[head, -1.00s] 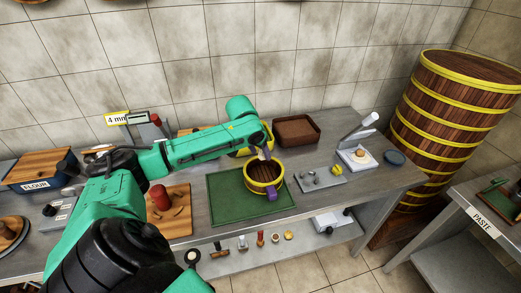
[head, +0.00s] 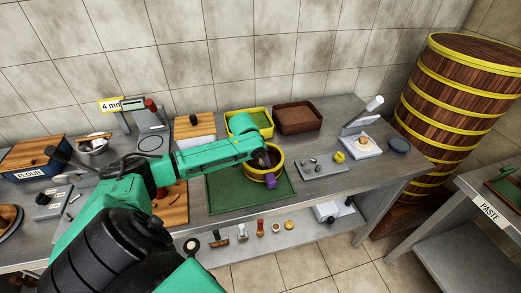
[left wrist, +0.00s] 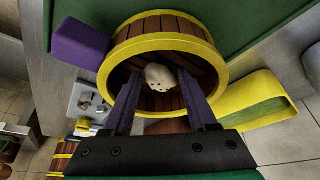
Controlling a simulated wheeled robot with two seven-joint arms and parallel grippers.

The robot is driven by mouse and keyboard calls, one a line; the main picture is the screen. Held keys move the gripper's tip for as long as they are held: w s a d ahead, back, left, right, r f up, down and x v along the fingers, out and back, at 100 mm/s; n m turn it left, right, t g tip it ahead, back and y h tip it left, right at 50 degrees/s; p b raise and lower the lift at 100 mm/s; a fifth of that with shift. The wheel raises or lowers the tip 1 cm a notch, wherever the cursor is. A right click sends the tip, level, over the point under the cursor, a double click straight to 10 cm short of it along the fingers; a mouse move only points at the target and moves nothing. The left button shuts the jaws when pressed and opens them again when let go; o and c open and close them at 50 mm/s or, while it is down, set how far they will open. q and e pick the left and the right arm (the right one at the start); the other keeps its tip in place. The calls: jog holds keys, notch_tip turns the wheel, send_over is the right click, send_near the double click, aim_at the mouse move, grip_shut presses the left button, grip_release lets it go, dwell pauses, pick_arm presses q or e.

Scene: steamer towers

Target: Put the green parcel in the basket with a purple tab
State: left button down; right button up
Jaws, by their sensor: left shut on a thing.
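The round wooden basket (head: 277,176) has yellow bands and a purple tab (head: 270,181). It stands on a green mat (head: 222,200) on the steel table. In the left wrist view the basket (left wrist: 165,42) also shows, with its purple tab (left wrist: 82,42) at the left. My left gripper (left wrist: 160,82) reaches into the basket mouth, shut on a pale, cream-coloured parcel (left wrist: 160,75) with small dark spots. No clear green shows on this parcel. In the head view my left gripper (head: 264,157) is at the basket's mouth, and the parcel is hidden. My right gripper is not in view.
Behind the basket are a yellow-rimmed green tray (head: 236,121) and a brown tray (head: 298,118). A grey tray (head: 321,171) with small pieces and a yellow item lies right. A tall barrel stack (head: 452,120) stands at the far right.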

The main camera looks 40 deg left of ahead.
pick_arm(q)
jog(key=shift+f, duration=0.45)
dwell(0.4)
jog(key=shift+c, duration=0.6)
grip_release()
jog(key=v, duration=1.4)
jog(key=shift+r, duration=0.3)
